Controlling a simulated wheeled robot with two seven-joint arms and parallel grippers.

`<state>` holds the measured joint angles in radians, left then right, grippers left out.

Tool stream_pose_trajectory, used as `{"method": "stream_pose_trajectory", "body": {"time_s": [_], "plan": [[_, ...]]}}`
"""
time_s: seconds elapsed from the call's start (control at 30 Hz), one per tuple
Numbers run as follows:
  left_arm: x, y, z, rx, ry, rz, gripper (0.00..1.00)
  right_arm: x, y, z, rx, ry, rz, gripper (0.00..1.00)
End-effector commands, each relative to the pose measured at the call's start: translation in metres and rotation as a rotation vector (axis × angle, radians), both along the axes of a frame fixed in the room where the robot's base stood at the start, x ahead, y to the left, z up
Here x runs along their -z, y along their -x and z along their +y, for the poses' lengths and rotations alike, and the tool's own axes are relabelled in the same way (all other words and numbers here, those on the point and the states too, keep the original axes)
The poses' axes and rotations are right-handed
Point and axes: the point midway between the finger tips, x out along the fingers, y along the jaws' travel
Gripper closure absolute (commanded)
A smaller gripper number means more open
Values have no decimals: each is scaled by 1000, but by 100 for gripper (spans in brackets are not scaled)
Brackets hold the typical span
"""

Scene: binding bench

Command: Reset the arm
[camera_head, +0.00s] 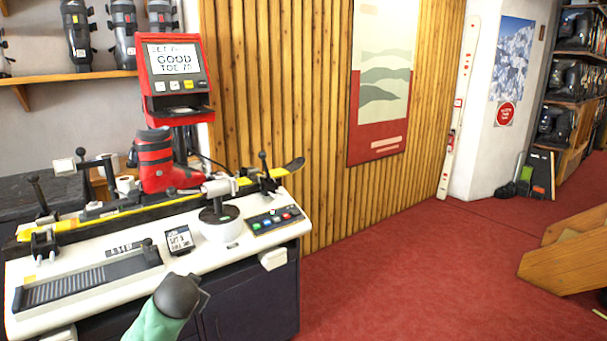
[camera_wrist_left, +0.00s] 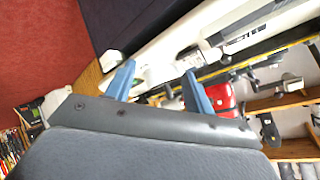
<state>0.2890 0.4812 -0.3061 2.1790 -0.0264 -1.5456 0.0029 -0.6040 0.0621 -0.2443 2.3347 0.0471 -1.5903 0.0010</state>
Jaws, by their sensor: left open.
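My left arm comes in at the bottom of the head view with a green sleeve and a dark wrist, in front of the bench's front edge. Its gripper (camera_head: 203,298) shows only in small part there. In the left wrist view the two blue fingers of the left gripper (camera_wrist_left: 158,82) stand apart with nothing between them. The white bench top shows beyond the fingertips. My right gripper is in neither view.
The binding bench (camera_head: 90,258) carries a yellow ski (camera_head: 125,210), a red boot (camera_head: 157,163), a button panel (camera_head: 275,220) and levers. A red screen unit (camera_head: 177,68) stands behind. Red carpet (camera_head: 400,275) lies open to the right; a wooden bench (camera_head: 570,262) stands at the right edge.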

Motion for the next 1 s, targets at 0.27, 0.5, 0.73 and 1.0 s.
{"method": "stream_pose_trajectory", "body": {"time_s": [0.27,0.5,0.73,1.0], "plan": [[51,99,-63,49,170,154,46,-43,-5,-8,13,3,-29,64],[81,174,-99,62,301,244,46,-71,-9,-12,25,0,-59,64],[113,243,-122,33,400,352,46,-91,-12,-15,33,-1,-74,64],[161,329,-144,-29,489,522,46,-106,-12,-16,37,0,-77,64]]}}
